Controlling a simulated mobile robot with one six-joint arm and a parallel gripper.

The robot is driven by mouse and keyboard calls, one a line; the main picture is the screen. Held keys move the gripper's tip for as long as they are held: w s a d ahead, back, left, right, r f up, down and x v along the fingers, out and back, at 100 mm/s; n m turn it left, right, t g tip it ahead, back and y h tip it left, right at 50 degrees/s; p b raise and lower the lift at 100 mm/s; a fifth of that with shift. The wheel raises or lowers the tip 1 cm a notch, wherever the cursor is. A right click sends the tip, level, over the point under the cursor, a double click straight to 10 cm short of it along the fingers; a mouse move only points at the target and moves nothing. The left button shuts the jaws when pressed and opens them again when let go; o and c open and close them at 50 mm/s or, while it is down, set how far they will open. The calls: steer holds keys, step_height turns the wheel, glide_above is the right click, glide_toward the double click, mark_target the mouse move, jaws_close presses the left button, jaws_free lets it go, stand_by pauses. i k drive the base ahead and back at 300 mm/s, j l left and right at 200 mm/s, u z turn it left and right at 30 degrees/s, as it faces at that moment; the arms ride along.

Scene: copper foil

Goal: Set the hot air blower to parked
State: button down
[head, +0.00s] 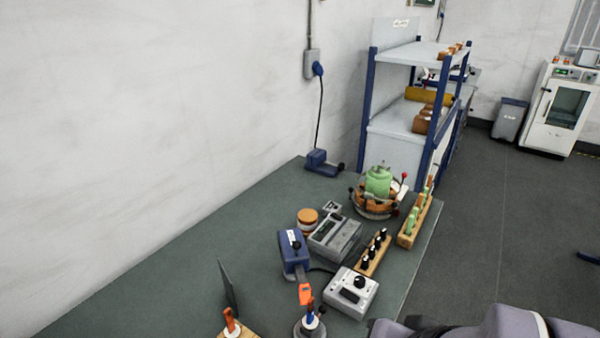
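A blue boxy device (291,262) with a white label and a dark knob or lever on top stands on the dark green bench (190,265). A grey nozzle-like part points from it toward an orange piece (305,294) near the front. It looks like the hot air blower, but its label is too small to read and its setting cannot be told. A second blue device (318,160) with a dark arm sits at the bench's far corner, by the wall. My gripper is not in view; only grey and dark parts of my arm show at the bottom right.
Beside the blue box stand a grey meter (336,238), a white control box (350,292) and a wooden rack of black knobs (374,252). A blue-framed shelf (366,105) stands beyond. The bench's left part is clear.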

mark_target(299, 254)
steer(key=i+l+u, duration=0.1)
steer(key=i+l, duration=0.65)
steer(key=l, duration=0.2)
steer(key=i+j+u, duration=0.05)
